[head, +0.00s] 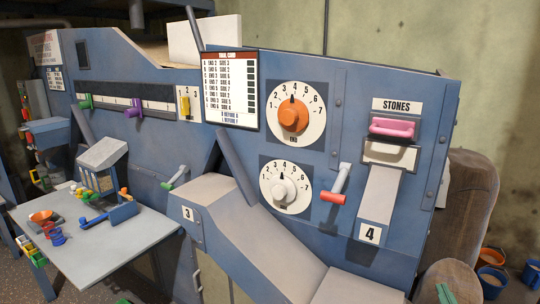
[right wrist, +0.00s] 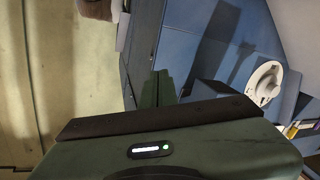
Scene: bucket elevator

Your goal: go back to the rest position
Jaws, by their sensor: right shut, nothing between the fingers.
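My right gripper (head: 444,293) shows as a small green tip at the bottom right edge of the head view, in front of the blue machine. In the right wrist view its two green fingers (right wrist: 157,89) are together, with nothing between them. A green sliver at the bottom edge of the head view, left of the middle, looks like the tip of my left gripper (head: 123,300). Too little of it shows to tell its jaw state.
The blue machine (head: 350,90) fills the middle, with an orange dial (head: 293,113), a white dial (head: 284,189), a red-handled lever (head: 334,193) and a sloping chute (head: 250,235). A grey table (head: 110,255) with small parts stands left. Wooden barrels (head: 470,195) stand right.

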